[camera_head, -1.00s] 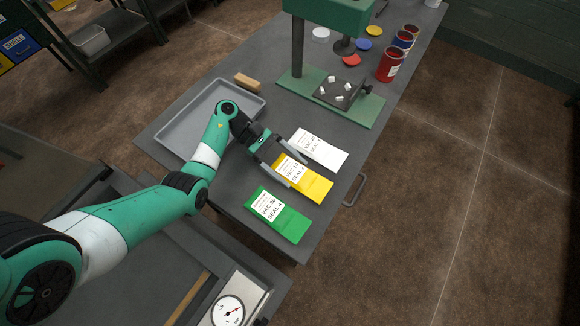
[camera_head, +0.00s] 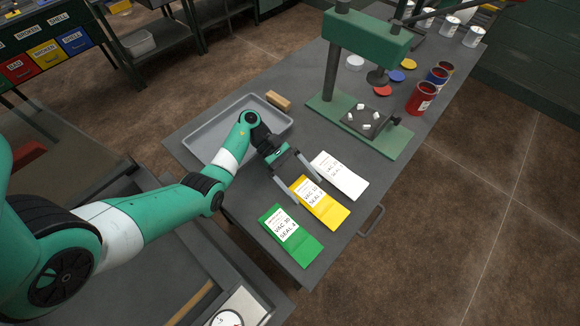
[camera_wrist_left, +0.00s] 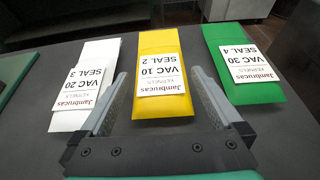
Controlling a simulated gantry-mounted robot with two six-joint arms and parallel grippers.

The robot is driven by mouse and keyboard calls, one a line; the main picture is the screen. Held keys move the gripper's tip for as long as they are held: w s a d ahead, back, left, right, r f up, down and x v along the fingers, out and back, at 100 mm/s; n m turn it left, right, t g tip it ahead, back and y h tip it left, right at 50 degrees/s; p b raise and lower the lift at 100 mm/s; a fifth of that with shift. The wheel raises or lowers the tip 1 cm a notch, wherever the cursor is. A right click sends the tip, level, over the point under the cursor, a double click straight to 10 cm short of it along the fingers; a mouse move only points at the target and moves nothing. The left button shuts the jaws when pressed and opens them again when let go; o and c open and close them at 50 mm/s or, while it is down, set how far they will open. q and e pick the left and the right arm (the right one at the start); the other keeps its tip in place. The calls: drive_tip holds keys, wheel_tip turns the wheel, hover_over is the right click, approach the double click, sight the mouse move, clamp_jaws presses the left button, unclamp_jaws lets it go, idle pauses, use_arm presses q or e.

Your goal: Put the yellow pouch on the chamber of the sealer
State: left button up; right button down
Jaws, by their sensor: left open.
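The yellow pouch (camera_head: 326,211) lies flat on the grey table, with a white label reading VAC 10 SEAL 2. In the left wrist view, the pouch lies between the gripper's two fingers (camera_wrist_left: 161,95). I cannot tell whether they touch it. A device with a dial gauge (camera_head: 228,318) is cut off at the bottom edge; I cannot tell whether it is the sealer. My right gripper is not in view.
A white pouch (camera_head: 348,184) and a green pouch (camera_head: 300,247) lie close on either side of the yellow one. A grey tray (camera_head: 196,140) is beside my left arm. A green press (camera_head: 335,75), red can (camera_head: 422,98) and coloured discs stand farther back.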

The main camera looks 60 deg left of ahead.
use_arm(q)
drive_tip(key=shift+s+a+r+p, duration=0.3)
drive_tip(key=shift+a+r+p, duration=0.25)
drive_tip(key=shift+a+r, duration=0.1)
drive_tip(key=shift+s+a+r+p, duration=0.25)
drive_tip(key=shift+a+r+p, duration=0.3)
drive_tip(key=shift+a+r, duration=0.05)
drive_tip(key=v, duration=0.1)
drive_tip(key=p+v, duration=0.1)
drive_tip(key=v, duration=0.1)
drive_tip(key=p+v, duration=0.1)
drive_tip(key=v, duration=0.1)
drive_tip(key=shift+a+f, duration=0.1)
drive_tip(key=shift+f, duration=0.3)
drive_tip(key=shift+s+a+p, duration=0.3)
drive_tip(key=shift+a, duration=0.05)
